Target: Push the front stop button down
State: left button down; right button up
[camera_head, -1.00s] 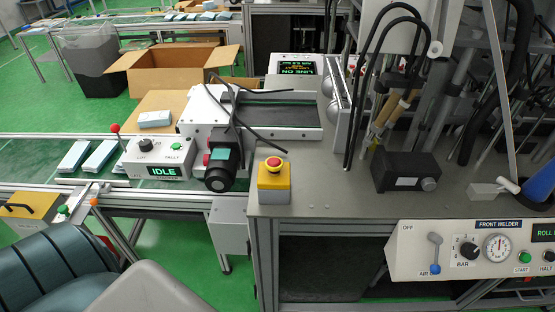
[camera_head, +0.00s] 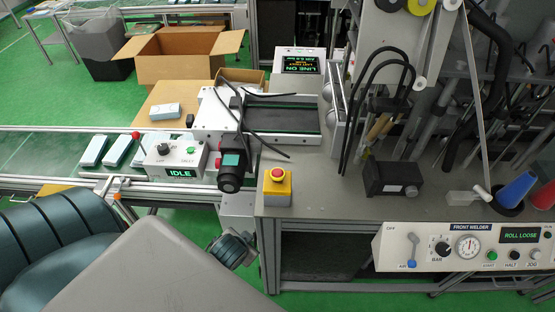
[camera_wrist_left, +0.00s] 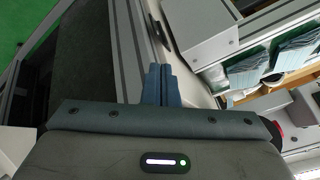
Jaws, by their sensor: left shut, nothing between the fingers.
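The stop button (camera_head: 277,173) is a red mushroom cap on a yellow box (camera_head: 277,189), at the front left corner of the grey bench in the head view. My left gripper shows in the left wrist view (camera_wrist_left: 161,72), its two blue-grey fingers together and empty. In the head view my left wrist (camera_head: 234,247) is below and left of the yellow box, beside the bench's front left leg and apart from the button. The fingertips are hard to make out there. I cannot make out the button in the left wrist view. My right gripper is not in view.
A control box reading IDLE (camera_head: 174,159) and a black-ended motor (camera_head: 231,172) stand left of the button. The front welder panel (camera_head: 458,247) runs along the bench front at right. A black box (camera_head: 392,178) sits farther right. Bench top (camera_head: 325,195) right of the button is clear.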

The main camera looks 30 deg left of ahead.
pick_arm(q)
jog(key=w+a+r+m+t+y+p, duration=0.15)
jog(key=w+r+t, duration=0.25)
jog(key=r, duration=0.7)
jog(key=w+a+r+m+t+p, duration=0.15)
jog(key=w+r+t, duration=0.25)
jog(key=r, duration=0.8)
jog(key=w+r+m+t, duration=0.2)
jog(key=w+r+t, duration=0.15)
jog(key=r, duration=0.75)
jog(key=w+d+r+m+h, duration=0.4)
jog(key=d+r+m+h, duration=0.5)
jog(key=m+h, duration=0.8)
jog(key=a+f+m+g+y+p, duration=0.1)
jog(key=a+f+m+g+y, duration=0.4)
jog(key=f+m+g, duration=0.5)
jog(key=m+g+y, duration=0.1)
jog(key=m, duration=0.2)
jog(key=shift+s+a+f, duration=0.3)
jog(key=shift+s, duration=0.05)
